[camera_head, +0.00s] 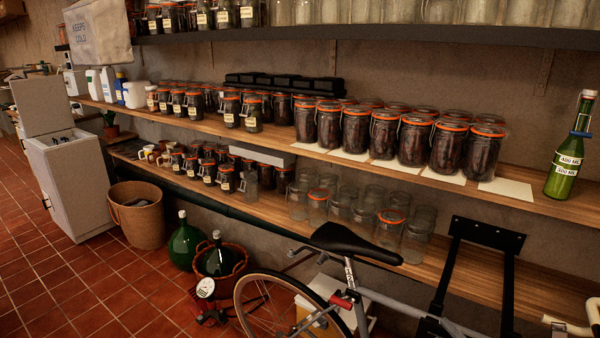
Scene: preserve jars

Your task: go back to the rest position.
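Neither of my grippers shows in the head view, and no part of my arms can be made out. Dark-filled preserve jars (411,140) with orange rings stand in rows on the middle wooden shelf (330,151). White cards lie on the shelf at the front row, and one card (505,188) at the right end has no jar on it. Empty glass jars (417,236) stand on the lower shelf (465,272). A green bottle (566,160) with white labels stands upright at the right end of the middle shelf.
A bicycle (357,244) stands before the lower shelf at the right, near a black metal frame (487,233). A wicker basket (137,215), a green demijohn (186,246) and a white cabinet (72,181) stand at the left. The tiled floor (60,283) is clear at front left.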

